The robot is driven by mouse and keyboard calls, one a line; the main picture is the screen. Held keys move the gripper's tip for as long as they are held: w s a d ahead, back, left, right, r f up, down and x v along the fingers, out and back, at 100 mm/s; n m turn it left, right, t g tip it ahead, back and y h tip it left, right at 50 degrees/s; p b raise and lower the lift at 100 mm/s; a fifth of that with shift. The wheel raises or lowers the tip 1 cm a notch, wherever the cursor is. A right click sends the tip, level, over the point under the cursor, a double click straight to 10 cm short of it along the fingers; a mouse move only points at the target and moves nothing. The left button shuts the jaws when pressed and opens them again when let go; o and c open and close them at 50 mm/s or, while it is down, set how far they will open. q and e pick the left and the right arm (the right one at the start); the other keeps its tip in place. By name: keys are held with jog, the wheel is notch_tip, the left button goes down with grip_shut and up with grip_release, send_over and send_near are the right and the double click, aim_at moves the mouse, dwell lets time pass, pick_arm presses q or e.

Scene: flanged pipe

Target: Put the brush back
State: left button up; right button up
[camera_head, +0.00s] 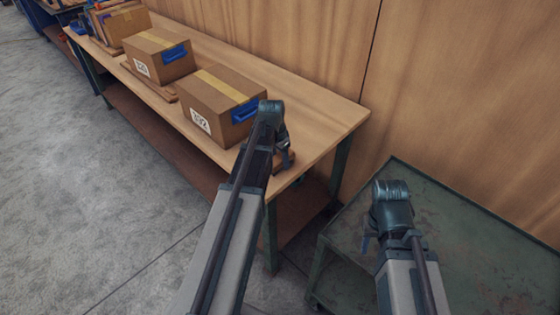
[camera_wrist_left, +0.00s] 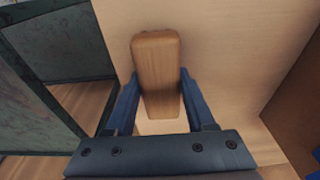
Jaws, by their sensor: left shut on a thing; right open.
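A wooden block-shaped piece with rounded corners, which looks like the brush (camera_wrist_left: 157,62), sits between the two blue fingers of my left gripper (camera_wrist_left: 160,98) in the left wrist view. The gripper is shut on it; no bristles show. In the head view my left gripper (camera_head: 281,152) is at the near right end of the wooden workbench (camera_head: 318,112), with a bit of the brush (camera_head: 287,160) showing beside it. I cannot tell whether the brush touches the bench top. My right gripper (camera_head: 368,240) is open, over the green metal table, and mostly hidden by its wrist.
Cardboard boxes stand in a row on the bench; the nearest box (camera_head: 220,103) is just left of my left gripper, with a middle box (camera_head: 157,54) beyond it. The green metal table (camera_head: 480,240) on the right looks bare. A wooden wall (camera_head: 460,90) stands behind.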

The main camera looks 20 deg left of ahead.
aim_at(276, 160)
pick_arm(q)
jog(key=shift+f, duration=0.1)
pick_arm(e)
jog(key=shift+f, duration=0.1)
pick_arm(q)
jog(key=o, duration=0.9)
jog(key=shift+f, duration=0.1)
jog(key=shift+c, duration=0.2)
pick_arm(e)
jog(key=shift+f, duration=0.1)
pick_arm(q)
jog(key=o, duration=0.5)
jog(key=shift+c, duration=0.2)
notch_tip(276, 160, up, 12)
jog(key=s+p, duration=0.1)
jog(key=p, duration=1.1)
jog(key=shift+s+a, duration=0.3)
jog(key=shift+s, duration=0.05)
pick_arm(e)
notch_tip(276, 160, up, 12)
pick_arm(q)
jog(key=s+d+g+y, duration=0.1)
jog(key=s+d, duration=0.7)
jog(key=d, duration=0.4)
jog(key=s+d+g+y, duration=0.1)
jog(key=s+d, duration=0.8)
jog(key=d, duration=0.3)
jog(key=shift+s+d, duration=0.2)
jog(key=shift+d, duration=0.1)
